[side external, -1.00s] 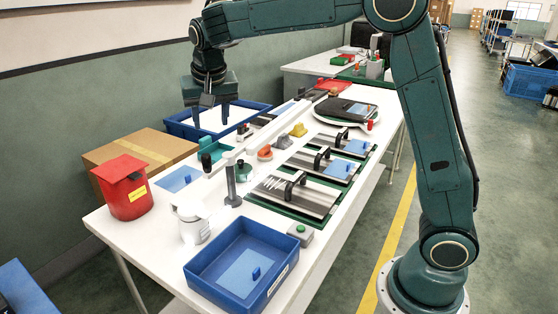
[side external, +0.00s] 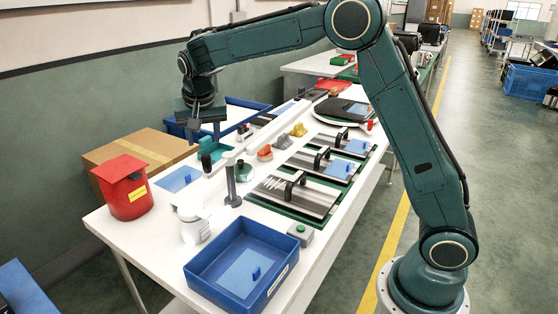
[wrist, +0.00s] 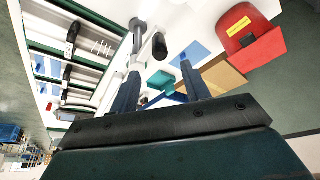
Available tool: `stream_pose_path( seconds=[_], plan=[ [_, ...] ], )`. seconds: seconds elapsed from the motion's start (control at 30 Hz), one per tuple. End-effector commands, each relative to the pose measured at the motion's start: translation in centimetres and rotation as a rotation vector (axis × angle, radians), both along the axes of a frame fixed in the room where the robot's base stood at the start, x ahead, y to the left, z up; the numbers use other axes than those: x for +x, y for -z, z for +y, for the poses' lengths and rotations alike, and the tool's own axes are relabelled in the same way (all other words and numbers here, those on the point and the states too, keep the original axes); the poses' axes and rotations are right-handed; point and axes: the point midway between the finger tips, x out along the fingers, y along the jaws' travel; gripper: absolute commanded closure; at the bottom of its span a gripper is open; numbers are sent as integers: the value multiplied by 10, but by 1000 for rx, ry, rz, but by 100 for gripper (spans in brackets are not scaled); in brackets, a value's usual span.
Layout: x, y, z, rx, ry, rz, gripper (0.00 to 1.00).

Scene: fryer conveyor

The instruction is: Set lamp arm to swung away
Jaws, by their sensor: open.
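The lamp arm (side external: 264,134) looks like a long white bar. It runs from the top of a grey post (side external: 231,188) toward the back of the table. The post and bar also appear in the wrist view, at the grey post (wrist: 137,38). A black knob (side external: 206,161) stands left of the bar, and it also shows in the wrist view (wrist: 159,46). My gripper (side external: 206,138) is open and empty, above the table and left of the bar. In the wrist view its fingers (wrist: 160,76) are spread apart, with the left fingertip overlapping the bar in the picture.
A red bin (side external: 127,195), a white canister (side external: 192,224) and a blue tray (side external: 205,283) stand at the near end. A cardboard box (side external: 120,150) and another blue tray (side external: 180,128) lie behind. Several handled plates (side external: 300,195) line the right side.

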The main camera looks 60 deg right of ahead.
Motion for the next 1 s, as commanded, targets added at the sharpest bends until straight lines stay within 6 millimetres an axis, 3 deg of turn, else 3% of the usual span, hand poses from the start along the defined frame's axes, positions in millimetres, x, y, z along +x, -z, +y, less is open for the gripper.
stream_pose_path(
  seconds=[0.53,0.73,1.0],
  plan=[
    [23,75,-20,1,1,2,53],
    [27,88,-23,1,1,1,53],
    [29,91,-24,2,0,-1,53]
  ],
)
